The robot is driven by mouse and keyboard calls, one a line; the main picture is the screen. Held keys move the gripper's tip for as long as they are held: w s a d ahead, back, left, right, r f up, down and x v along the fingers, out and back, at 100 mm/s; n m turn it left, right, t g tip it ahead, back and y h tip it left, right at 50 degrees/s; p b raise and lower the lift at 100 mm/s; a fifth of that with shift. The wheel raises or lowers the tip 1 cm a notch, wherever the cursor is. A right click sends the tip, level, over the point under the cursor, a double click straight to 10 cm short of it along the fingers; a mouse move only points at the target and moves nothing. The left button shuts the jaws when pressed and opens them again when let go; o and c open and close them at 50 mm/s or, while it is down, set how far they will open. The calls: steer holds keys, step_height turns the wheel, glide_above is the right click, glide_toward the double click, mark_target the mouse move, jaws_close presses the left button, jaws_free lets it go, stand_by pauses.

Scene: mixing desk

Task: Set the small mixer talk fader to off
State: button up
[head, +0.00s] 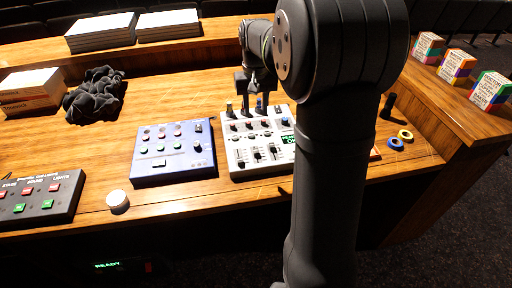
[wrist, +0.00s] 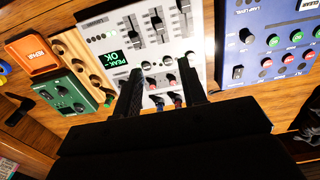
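The small mixer (head: 229,150) is a white panel with rows of knobs, several dark sliding faders and a green-lit display. In the head view its faders (head: 257,155) sit on the near part of the panel. In the wrist view the mixer (wrist: 108,30) is at the top centre, with the faders (wrist: 157,24) beyond my fingertips. Their labels are too small to read, so I cannot tell which is the talk fader. My gripper (head: 253,106) is over the mixer's far part. In the wrist view its fingers (wrist: 159,72) are apart, with nothing held and knobs showing between them.
A blue panel (head: 172,178) stands left of the mixer in the head view. A green box (wrist: 66,96) and orange box (wrist: 34,57) are on its other side in the wrist view. A white round knob (head: 117,200) and tape rolls (head: 405,135) lie nearby. My arm hides the mixer's right side.

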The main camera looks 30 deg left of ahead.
mark_target(256, 151)
step_height(256, 151, down, 17)
steer(key=shift+f, duration=0.2)
stand_by(0.3)
steer(key=shift+d, duration=0.1)
jaws_close()
